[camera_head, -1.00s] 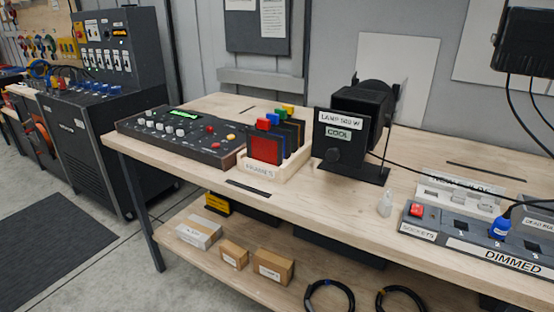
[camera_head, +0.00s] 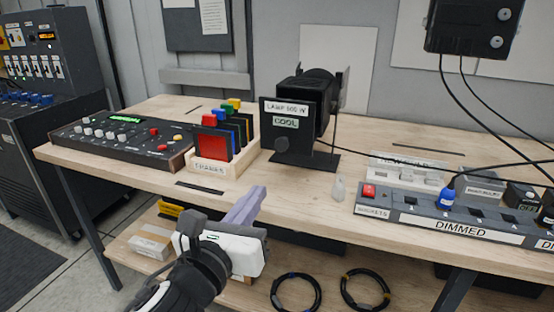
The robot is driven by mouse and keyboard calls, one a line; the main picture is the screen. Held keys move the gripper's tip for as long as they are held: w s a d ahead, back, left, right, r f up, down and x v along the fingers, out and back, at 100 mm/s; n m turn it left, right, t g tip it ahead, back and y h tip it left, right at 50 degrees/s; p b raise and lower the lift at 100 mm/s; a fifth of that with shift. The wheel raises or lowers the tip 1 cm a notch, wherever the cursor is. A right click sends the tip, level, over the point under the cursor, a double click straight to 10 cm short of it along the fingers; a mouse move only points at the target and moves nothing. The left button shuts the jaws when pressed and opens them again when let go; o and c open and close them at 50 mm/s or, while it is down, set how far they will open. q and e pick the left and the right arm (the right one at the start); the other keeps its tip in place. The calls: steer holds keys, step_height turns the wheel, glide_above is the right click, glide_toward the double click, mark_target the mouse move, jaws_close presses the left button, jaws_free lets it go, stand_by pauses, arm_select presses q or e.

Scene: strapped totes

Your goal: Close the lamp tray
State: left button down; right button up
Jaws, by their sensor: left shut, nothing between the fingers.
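The lamp (camera_head: 322,98) is a black housing on a black base plate on the workbench, right of the middle. Its front plate (camera_head: 288,122), labelled LAMP 500 W and COOL, carries a round dark knob (camera_head: 282,145) and faces the bench's front edge. The plate seems to stand forward of the housing, but I cannot tell how big the gap is. My left gripper (camera_head: 256,196) is shut and empty, in front of the bench edge and below the lamp, its grey-purple fingers pointing up toward it. It does not touch the lamp. My right gripper is not in view.
A frames rack (camera_head: 208,169) with coloured-tab frames stands left of the lamp, beside a control console (camera_head: 125,138). The bench front (camera_head: 300,197) before the lamp is clear.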

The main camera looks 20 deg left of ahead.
arm_select(q)
steer(key=r+m, duration=0.1)
steer(key=r, duration=0.1)
glide_toward(282, 146)
steer(key=w, duration=0.6)
steer(key=shift+w+d+f, duration=0.1)
steer(key=shift+w+f, duration=0.05)
steer(key=shift+w, duration=0.1)
